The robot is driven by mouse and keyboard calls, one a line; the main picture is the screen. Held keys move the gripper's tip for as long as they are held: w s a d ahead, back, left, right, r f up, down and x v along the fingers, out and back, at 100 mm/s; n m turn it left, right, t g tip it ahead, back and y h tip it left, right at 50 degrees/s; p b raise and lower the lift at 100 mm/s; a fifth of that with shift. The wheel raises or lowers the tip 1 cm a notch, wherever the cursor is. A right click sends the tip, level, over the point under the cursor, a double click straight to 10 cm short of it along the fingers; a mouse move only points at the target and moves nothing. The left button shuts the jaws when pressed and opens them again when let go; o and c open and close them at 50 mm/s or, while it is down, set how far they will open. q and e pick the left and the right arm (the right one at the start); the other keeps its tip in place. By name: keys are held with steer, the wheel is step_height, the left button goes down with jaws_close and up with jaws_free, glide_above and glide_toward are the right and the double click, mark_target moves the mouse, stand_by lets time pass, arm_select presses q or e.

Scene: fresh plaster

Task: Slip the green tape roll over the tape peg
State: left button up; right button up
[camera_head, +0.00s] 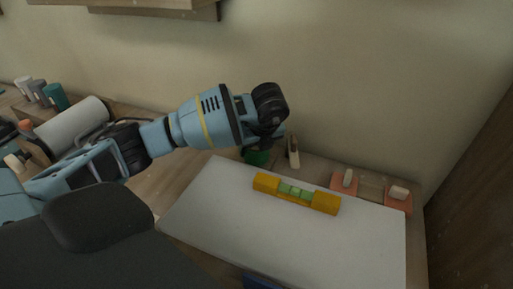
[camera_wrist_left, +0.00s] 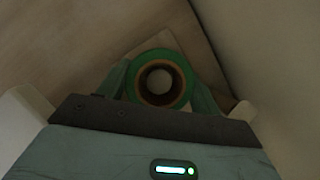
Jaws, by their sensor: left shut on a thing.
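The green tape roll (camera_head: 257,157) is under my left gripper (camera_head: 264,146), near the wall behind the white board. In the left wrist view the green tape roll (camera_wrist_left: 160,54) shows from above as a ring with a brown core, between the two fingers of the left gripper (camera_wrist_left: 163,90), which is shut on it. A pale round shape, probably the tape peg (camera_wrist_left: 159,81), shows through the hole, roughly centred. I cannot tell whether the ring is around it or above it. In the head view the peg is hidden. My right gripper is not in view.
A white board (camera_head: 220,215) lies on the wooden bench, with a yellow level (camera_head: 325,202) on it. A slim upright tool (camera_head: 293,152) stands just right of the roll. Two orange-based tools (camera_head: 398,200) lie at the right. A large pale roll (camera_head: 72,122) and several jars are at the left.

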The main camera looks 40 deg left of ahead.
arm_select(q)
steer(key=shift+f, duration=0.35)
steer(key=shift+f, duration=0.15)
steer(key=o, duration=1)
steer(key=shift+r, duration=0.35)
steer(key=p+v, duration=0.1)
steer(key=v, duration=1)
steer(key=shift+s+d+r, duration=0.15)
steer(key=shift+r, duration=0.1)
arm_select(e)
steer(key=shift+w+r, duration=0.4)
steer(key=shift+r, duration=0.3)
